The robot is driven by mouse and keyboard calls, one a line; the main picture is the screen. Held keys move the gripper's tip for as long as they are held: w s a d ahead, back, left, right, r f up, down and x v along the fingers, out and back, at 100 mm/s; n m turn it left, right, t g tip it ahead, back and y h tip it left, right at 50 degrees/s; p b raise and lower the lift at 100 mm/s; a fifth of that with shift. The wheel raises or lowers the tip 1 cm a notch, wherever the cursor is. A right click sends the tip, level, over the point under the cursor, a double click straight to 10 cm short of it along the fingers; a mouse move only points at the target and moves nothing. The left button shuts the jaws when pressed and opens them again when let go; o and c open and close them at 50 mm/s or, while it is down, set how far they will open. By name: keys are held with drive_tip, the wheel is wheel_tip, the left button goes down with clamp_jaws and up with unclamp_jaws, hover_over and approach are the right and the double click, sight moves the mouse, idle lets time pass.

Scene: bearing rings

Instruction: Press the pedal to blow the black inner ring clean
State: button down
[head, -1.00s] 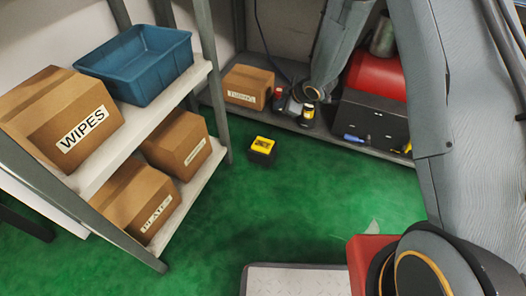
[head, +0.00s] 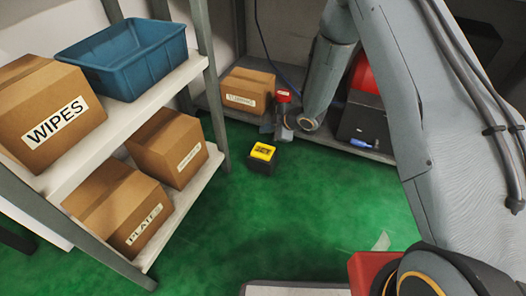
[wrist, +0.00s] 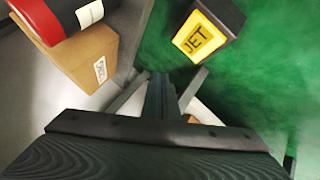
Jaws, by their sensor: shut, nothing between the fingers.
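The pedal (head: 263,151) is a small black block with a yellow top, standing on the green floor. In the wrist view its yellow top (wrist: 196,38) reads JET and lies beyond my fingertips, up and to the right. My gripper (head: 279,132) is just behind and to the right of the pedal in the head view, and appears apart from it. In the wrist view my gripper (wrist: 160,80) is shut, with its fingers together and nothing between them. I cannot make out the black inner ring in either view.
A shelf rack with labelled boxes (head: 170,147) and a blue bin (head: 125,65) stands at left. A low rear shelf holds a cardboard box (head: 247,91), a red-topped can (head: 283,97) and a red-and-black machine (head: 362,115). Green floor in front of the pedal is clear.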

drive_tip(key=b, duration=0.6)
hover_over(265, 152)
wheel_tip(265, 152, down, 7)
drive_tip(key=shift+d+f, duration=0.1)
drive_tip(key=shift+f, duration=0.7)
idle(1.1)
drive_tip(key=shift+f, duration=0.45)
drive_tip(key=shift+f, duration=0.7)
idle(0.8)
idle(0.3)
drive_tip(key=shift+r+p, duration=0.65)
drive_tip(key=shift+r, duration=0.5)
drive_tip(key=shift+r+p, duration=1.95)
drive_tip(key=shift+r, duration=0.55)
